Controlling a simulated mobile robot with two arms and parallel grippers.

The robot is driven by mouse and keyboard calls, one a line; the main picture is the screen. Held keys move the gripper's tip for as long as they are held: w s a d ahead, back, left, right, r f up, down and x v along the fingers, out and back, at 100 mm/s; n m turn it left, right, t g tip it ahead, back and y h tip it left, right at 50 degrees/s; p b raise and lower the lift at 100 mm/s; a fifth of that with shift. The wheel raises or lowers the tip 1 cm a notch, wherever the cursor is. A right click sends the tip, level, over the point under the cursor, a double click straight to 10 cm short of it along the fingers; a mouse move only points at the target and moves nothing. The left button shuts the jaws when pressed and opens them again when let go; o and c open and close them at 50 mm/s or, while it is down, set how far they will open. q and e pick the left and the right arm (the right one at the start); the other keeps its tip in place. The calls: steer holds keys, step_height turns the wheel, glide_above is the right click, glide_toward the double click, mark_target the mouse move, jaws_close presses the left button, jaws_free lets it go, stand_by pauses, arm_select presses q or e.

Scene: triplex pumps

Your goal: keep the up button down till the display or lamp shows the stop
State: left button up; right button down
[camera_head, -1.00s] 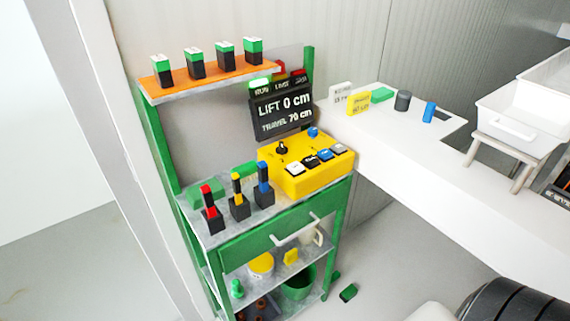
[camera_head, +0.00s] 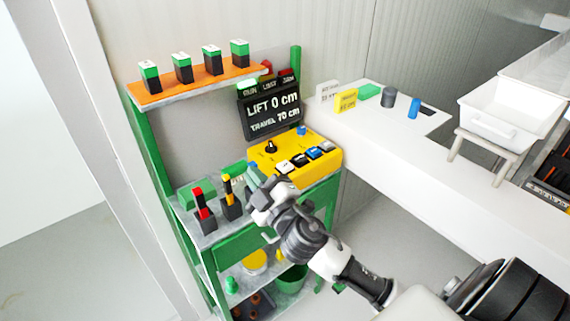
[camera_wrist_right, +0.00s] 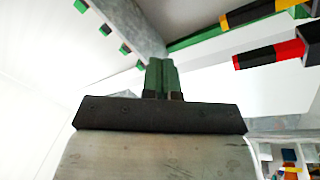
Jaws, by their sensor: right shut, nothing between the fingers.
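The dark display (camera_head: 272,112) on the green bench reads "LIFT 0 cm" and "TRAVEL 70 cm". Small labels run along its top; I cannot tell whether any lamp there is lit. The yellow control box (camera_head: 322,171) below it has a white button (camera_head: 283,167), a black button (camera_head: 299,160), a blue button (camera_head: 313,153), a pale button (camera_head: 327,147) and a black knob (camera_head: 271,147). Their markings are too small to read. My right gripper (camera_head: 254,170) is shut and empty, at the box's left front corner, apart from the buttons. Its closed green fingers show in the right wrist view (camera_wrist_right: 163,80).
Red-topped (camera_head: 202,205) and yellow-topped (camera_head: 230,197) black holders stand left of my right gripper. Several green-and-black blocks sit on the orange shelf (camera_head: 195,83).

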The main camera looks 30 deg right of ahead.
steer(key=w+a+r+n+g+y, duration=0.1)
steer(key=w+a+r+n+y, duration=0.3)
steer(key=n+y, duration=0.55)
steer(key=w+d+n+g+h, duration=0.1)
steer(key=d+n+g, duration=0.1)
steer(key=n+g, duration=0.1)
steer(key=w+d+f+n+g+h, duration=0.1)
steer(key=w+d+n+g, duration=0.1)
steer(key=d+n+g, duration=0.1)
steer(key=w+d+f+n+g+h, duration=0.1)
steer(key=w+d+n+g, duration=0.1)
steer(key=d+n+g, duration=0.1)
steer(key=shift+w+d+f+n+h, duration=0.15)
steer(key=shift+f+n+h, duration=0.1)
steer(key=shift+n, duration=0.4)
steer(key=w+d+m+g+h, duration=0.1)
steer(key=d+h, duration=0.4)
steer(key=d, duration=0.5)
steer(key=shift+d+r+m+g+h, duration=0.3)
steer(key=shift+d+r+g+h, duration=0.05)
steer(key=shift+g+h, duration=0.05)
steer(key=b, duration=0.5)
glide_above(287, 164)
step_height(287, 164, down, 8)
steer(key=shift+r, duration=0.25)
steer(key=shift+f+b, duration=0.35)
steer(key=shift+f, duration=0.35)
